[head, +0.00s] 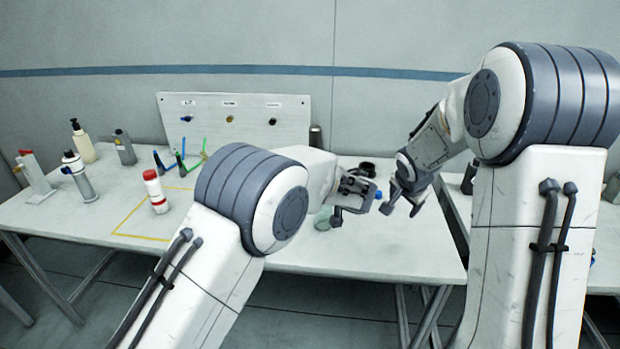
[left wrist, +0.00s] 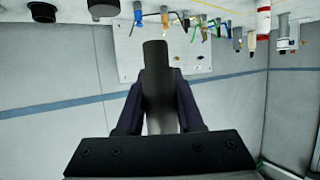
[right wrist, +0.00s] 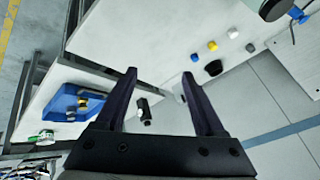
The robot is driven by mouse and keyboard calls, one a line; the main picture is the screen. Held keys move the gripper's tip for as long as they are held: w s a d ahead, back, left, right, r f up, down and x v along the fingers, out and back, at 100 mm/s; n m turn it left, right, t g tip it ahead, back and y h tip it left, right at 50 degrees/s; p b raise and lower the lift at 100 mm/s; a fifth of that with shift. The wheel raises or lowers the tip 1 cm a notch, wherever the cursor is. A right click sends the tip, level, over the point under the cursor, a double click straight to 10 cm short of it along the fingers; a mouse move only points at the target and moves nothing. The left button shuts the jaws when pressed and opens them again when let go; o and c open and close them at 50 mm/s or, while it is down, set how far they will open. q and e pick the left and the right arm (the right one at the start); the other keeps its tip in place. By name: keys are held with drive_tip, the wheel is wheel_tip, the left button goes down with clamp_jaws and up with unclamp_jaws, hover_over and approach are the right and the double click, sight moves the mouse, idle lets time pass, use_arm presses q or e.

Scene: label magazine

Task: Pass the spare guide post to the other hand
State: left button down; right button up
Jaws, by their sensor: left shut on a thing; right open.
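A white table (head: 400,250) lies under both grippers. An upright panel (head: 290,122) with labelled knobs stands at the back. A red-and-white bottle (head: 155,190) and several other bottles stand on the left. A blue tray (right wrist: 68,103) shows in the right wrist view.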

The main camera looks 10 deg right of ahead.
drive_tip(key=s+a+f+m+g+y, duration=0.15)
drive_tip(key=s+a+f+g, duration=0.25)
drive_tip(key=s, duration=0.6)
drive_tip(key=s+a+f+m+g+y, duration=0.1)
drive_tip(key=s+a+f+g+y, duration=0.15)
drive_tip(key=s, duration=0.65)
drive_tip(key=s+a+r+n+t, duration=0.1)
drive_tip(key=s+a+r+n, duration=0.25)
drive_tip(key=a+n, duration=0.5)
drive_tip(key=s+a+r+n+t, duration=0.2)
drive_tip(key=s+a+r+n, duration=0.15)
drive_tip(key=a+n, duration=0.5)
drive_tip(key=s+a+n+g, duration=0.2)
drive_tip(key=s+a+n, duration=0.2)
drive_tip(key=s, duration=0.4)
drive_tip(key=shift+a+r+n, duration=0.25)
drive_tip(key=shift+r+n, duration=0.2)
drive_tip(key=shift+n, duration=0.3)
